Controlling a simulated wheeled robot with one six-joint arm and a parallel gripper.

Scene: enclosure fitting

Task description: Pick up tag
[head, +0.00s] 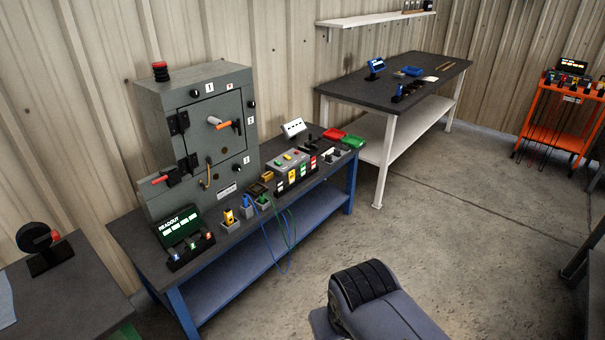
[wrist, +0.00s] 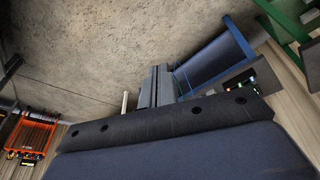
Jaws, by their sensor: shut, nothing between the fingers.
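No single tag can be picked out for certain. Several small coloured upright pieces (head: 292,176), which may be tags, stand in front of a grey button box (head: 287,160) on the blue-legged bench (head: 232,232) in the head view. They are too small to read. The fingers do not show in the head view.
A grey enclosure (head: 209,120) with an orange-handled switch stands on the bench. A dark-topped table (head: 420,85) and an orange cart (head: 566,115) stand beyond. Floor (head: 450,220) is clear between.

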